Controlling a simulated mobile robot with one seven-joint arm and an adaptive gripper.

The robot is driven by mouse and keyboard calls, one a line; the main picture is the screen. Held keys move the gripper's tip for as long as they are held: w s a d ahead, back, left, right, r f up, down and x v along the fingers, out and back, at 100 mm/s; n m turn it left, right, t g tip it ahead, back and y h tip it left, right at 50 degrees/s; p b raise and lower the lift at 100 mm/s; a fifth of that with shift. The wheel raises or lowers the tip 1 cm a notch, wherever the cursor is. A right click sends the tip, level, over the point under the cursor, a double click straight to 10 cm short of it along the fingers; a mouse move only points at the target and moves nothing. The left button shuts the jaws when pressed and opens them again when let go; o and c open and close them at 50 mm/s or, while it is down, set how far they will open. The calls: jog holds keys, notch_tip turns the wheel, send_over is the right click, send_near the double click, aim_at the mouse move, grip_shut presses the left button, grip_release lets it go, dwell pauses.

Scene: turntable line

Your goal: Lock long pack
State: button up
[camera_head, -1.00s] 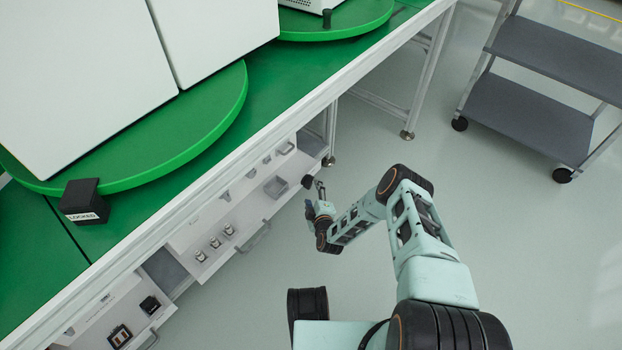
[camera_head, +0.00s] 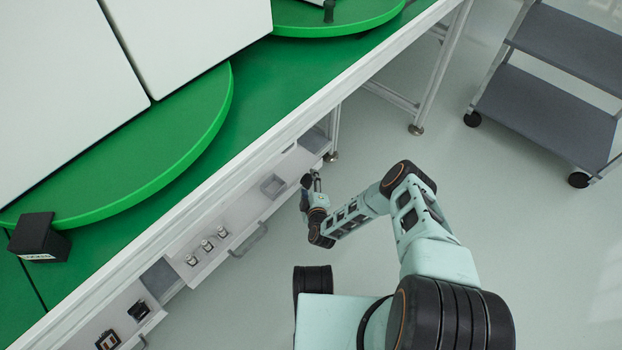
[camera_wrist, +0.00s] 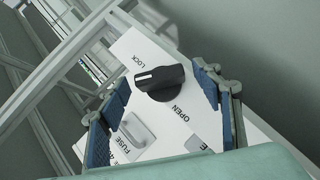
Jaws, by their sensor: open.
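A black rotary knob (camera_wrist: 160,84) with a white mark at its left end sits on a white panel (camera_wrist: 160,48). The panel has the words LOCK, up and left of the knob, and OPEN, below it. My gripper (camera_wrist: 161,94) is open, with a blue-padded finger on each side of the knob; I cannot tell if either touches it. In the head view my gripper (camera_head: 311,181) is low beside the bench front, near the drawers. White boxes (camera_head: 200,35) stand on a green turntable (camera_head: 180,155); I cannot tell which thing is the long pack.
A black block (camera_head: 40,238) with a white label is at the turntable's edge. Open drawers (camera_head: 215,250) with small parts stick out below the bench. A metal handle (camera_wrist: 137,130) lies below the knob near a FUSE label. A grey trolley (camera_head: 545,110) stands right; floor between is clear.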

jog(key=shift+w+f, duration=0.1)
jog(key=shift+c, duration=0.2)
jog(key=c, duration=1.1)
